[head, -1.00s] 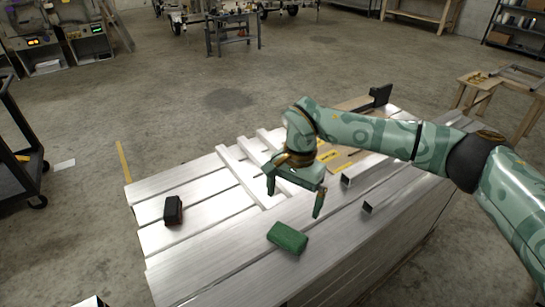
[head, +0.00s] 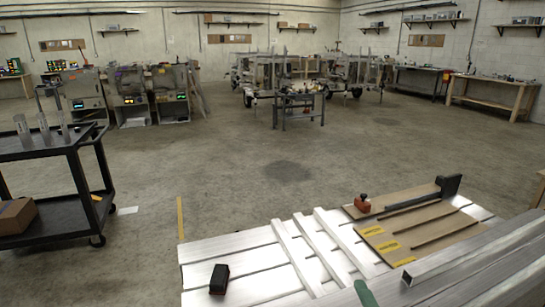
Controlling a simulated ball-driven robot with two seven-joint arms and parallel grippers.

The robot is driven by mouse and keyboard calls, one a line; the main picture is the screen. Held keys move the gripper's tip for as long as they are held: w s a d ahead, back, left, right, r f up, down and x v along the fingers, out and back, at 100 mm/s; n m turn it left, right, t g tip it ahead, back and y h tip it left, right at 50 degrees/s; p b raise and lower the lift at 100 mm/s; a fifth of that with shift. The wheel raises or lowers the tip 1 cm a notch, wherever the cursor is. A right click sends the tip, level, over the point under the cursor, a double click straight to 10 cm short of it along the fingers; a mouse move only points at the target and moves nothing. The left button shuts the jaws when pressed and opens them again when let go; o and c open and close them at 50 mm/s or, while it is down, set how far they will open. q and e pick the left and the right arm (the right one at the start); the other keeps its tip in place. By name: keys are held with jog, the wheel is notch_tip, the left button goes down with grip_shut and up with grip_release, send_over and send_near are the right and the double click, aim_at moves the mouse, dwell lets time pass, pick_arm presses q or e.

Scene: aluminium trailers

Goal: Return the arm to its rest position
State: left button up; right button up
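Neither of my arms nor grippers can be made out in the head view. The workbench top of pale aluminium planks (head: 225,248) fills the lower right of the picture. A green object (head: 366,293) shows only in part at the bottom edge, among the planks. I cannot tell its full shape.
A black block (head: 219,279) lies on the planks. A red-topped tool (head: 363,203) and a board with yellow labels (head: 415,228) lie farther back. Square aluminium tubes (head: 470,262) are at the right. A black cart (head: 60,165) stands left.

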jog(key=s+d+f+m+g+h+p, duration=0.1)
jog(key=s+d+f+m+g+h, duration=0.2)
jog(key=s+d+f+m+g, duration=0.5)
jog(key=s+d+f+m+g+h, duration=0.25)
jog(key=s+d+f, duration=0.3)
jog(key=s, duration=0.65)
jog(key=s+a+f+g+y+p, duration=0.1)
jog(key=s+a+f+y+p, duration=0.15)
jog(key=f+p, duration=0.35)
jog(key=s+a+f+g+y+p, duration=0.1)
jog(key=s+f+g+p, duration=0.2)
jog(key=f, duration=0.4)
pick_arm(q)
jog(key=w+r+p, duration=0.2)
jog(key=r+p, duration=0.2)
jog(key=r, duration=0.5)
jog(key=w+r+t+p, duration=0.1)
jog(key=r+p, duration=0.4)
jog(key=r, duration=0.5)
jog(key=shift+w, duration=0.9)
pick_arm(e)
jog(key=s+f+m+y, duration=0.1)
jog(key=s+f, duration=0.5)
jog(key=s, duration=1)
jog(key=shift+m+g, duration=0.45)
jog(key=shift+m, duration=0.4)
jog(key=shift+a, duration=0.1)
